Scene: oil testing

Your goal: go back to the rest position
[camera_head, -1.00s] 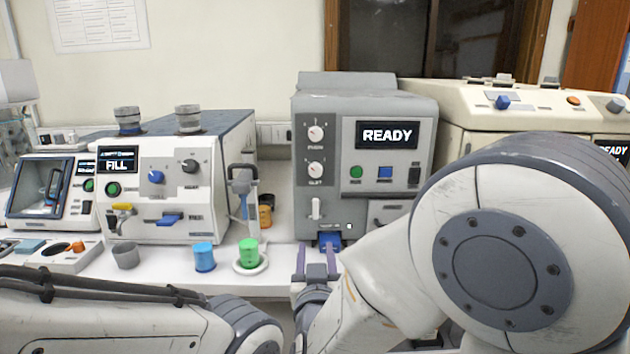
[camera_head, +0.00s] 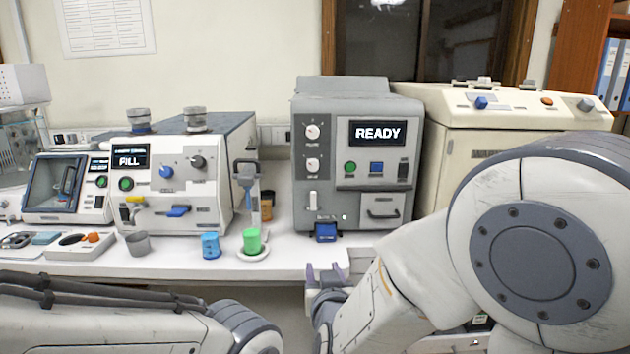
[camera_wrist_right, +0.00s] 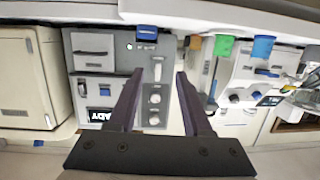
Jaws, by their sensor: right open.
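My right gripper (camera_head: 324,276) is open and empty, just in front of the bench edge and below the grey machine. In the right wrist view the gripper (camera_wrist_right: 158,78) shows its two dark fingers spread apart with nothing between them. My left arm crosses the lower left of the head view, and its gripper is out of view. The grey machine (camera_head: 335,165) shows READY on its screen. A blue block (camera_head: 326,232) sits at its lower front, apart from my right gripper; it also shows in the right wrist view (camera_wrist_right: 147,33).
A green cup (camera_head: 252,240) on a white dish and a blue cup (camera_head: 211,245) stand near the bench's front edge. A grey cup (camera_head: 138,243) stands further left. The white FILL machine (camera_head: 180,190) is behind them. A cream cabinet (camera_head: 450,165) stands at right.

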